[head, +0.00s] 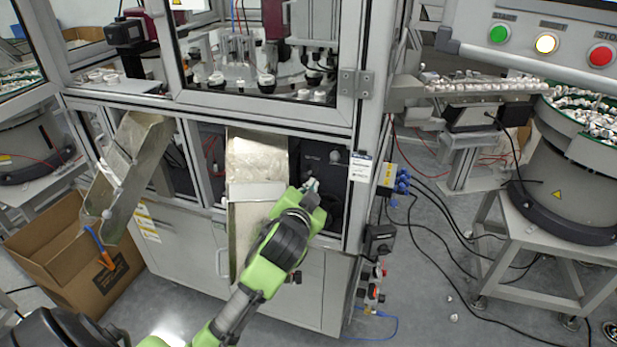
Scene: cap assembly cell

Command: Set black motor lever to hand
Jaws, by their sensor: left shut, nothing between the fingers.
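My left arm reaches in from the bottom left, and my left gripper (311,185) is at the open bay in the front of the machine cabinet, right of the metal chute. It is shut and looks empty. The black motor (334,205) sits in this dark bay, just right of and behind the gripper, partly covered by it. A small pale knob (335,157) shows above it. The lever itself is too small and dark to make out, and I cannot tell whether my fingers touch it. My right gripper is not in view.
A metal chute (258,192) stands close left of my gripper. Another chute (130,165) slopes toward a cardboard box (62,235). A cabinet post (362,190) borders the bay on the right. Cables and a feeder bowl (568,185) are farther right.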

